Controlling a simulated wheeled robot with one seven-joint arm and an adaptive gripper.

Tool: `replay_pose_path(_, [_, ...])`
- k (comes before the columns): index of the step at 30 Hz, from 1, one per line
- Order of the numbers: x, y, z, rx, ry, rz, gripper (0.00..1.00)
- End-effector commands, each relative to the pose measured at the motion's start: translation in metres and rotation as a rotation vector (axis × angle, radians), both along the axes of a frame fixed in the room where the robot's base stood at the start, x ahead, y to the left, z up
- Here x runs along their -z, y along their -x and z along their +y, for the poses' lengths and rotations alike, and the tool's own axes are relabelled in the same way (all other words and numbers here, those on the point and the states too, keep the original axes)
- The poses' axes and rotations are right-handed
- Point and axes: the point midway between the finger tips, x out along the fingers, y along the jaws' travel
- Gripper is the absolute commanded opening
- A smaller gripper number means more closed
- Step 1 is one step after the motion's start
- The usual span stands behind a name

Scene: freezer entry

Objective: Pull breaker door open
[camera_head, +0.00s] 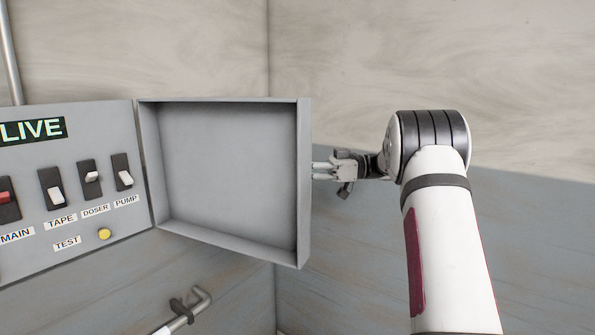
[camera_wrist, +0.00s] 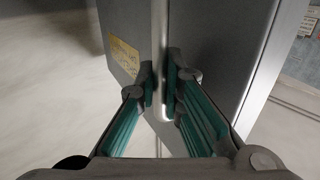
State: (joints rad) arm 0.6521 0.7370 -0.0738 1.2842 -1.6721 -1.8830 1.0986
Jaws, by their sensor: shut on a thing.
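The breaker door (camera_head: 228,165) is a grey, shallow box-shaped cover. It stands swung open to the right of the breaker panel (camera_head: 90,135), with its hollow inner face showing in the head view. My gripper (camera_head: 319,171) is at the door's right edge, on its outer side. In the wrist view my gripper (camera_wrist: 163,82) has its fingertips closed on a thin upright part of the door (camera_wrist: 202,28). A yellowish label (camera_wrist: 125,57) is on the door's outer face.
The panel has a green LIVE sign (camera_head: 32,129), several labelled switches and a yellow button (camera_head: 104,234). A bent metal pipe (camera_head: 190,309) is on the wall below the door. The wall corner is behind the door; free space lies right of my arm.

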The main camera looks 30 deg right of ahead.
Motion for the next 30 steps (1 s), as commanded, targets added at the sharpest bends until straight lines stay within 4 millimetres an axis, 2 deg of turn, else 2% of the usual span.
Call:
replay_pose_path(6, [-0.002,0.0,0.001,-0.001,0.0,-0.003,0.0])
replay_pose_path(7, [-0.002,0.0,0.001,-0.002,0.0,-0.003,0.15])
replay_pose_path(9, [-0.002,0.0,0.001,-0.002,0.0,-0.003,0.3])
replay_pose_path(20, [0.0,0.001,-0.002,0.0,-0.001,-0.001,0.3])
replay_pose_path(26, [0.0,0.01,-0.028,0.003,0.0,-0.001,0.3])
replay_pose_path(30, [0.0,0.021,-0.056,0.004,0.0,-0.001,0.3])
